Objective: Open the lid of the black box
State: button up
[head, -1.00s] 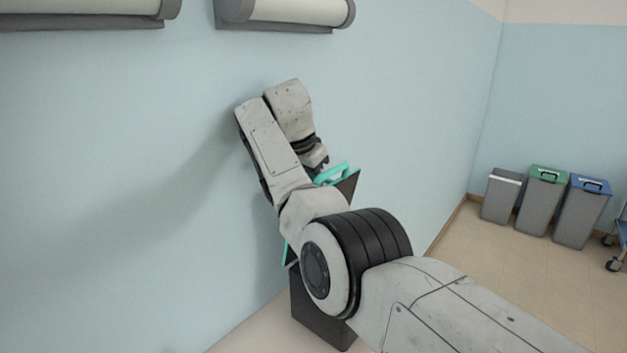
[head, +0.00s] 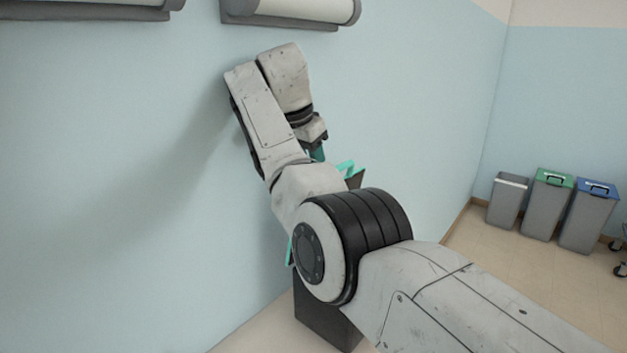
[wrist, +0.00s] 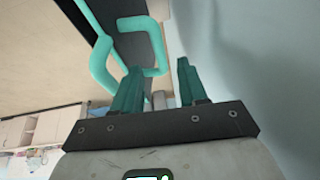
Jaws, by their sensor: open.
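The black box (head: 322,320) stands against the wall, largely hidden behind my arm in the head view. Its lid (head: 356,180) is raised and tilted up; its teal handle (head: 347,168) shows above my arm. In the wrist view, the lid's dark panel (wrist: 132,45) and teal handle loop (wrist: 157,40) lie beyond the fingers. My gripper (head: 317,155) is open just above and left of the handle in the head view. Its two teal fingers also show in the wrist view (wrist: 157,80). The handle appears close to the left finger; whether they touch cannot be told.
The blue wall (head: 130,170) runs close behind my arm. Wall-mounted rolls (head: 300,10) hang above. Three grey bins, with grey, green (head: 553,180) and blue (head: 598,190) tops, stand at the far right. The floor (head: 500,260) before them is clear.

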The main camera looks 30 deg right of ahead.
jog(key=shift+v, duration=2.2)
jog(key=shift+f, duration=0.1)
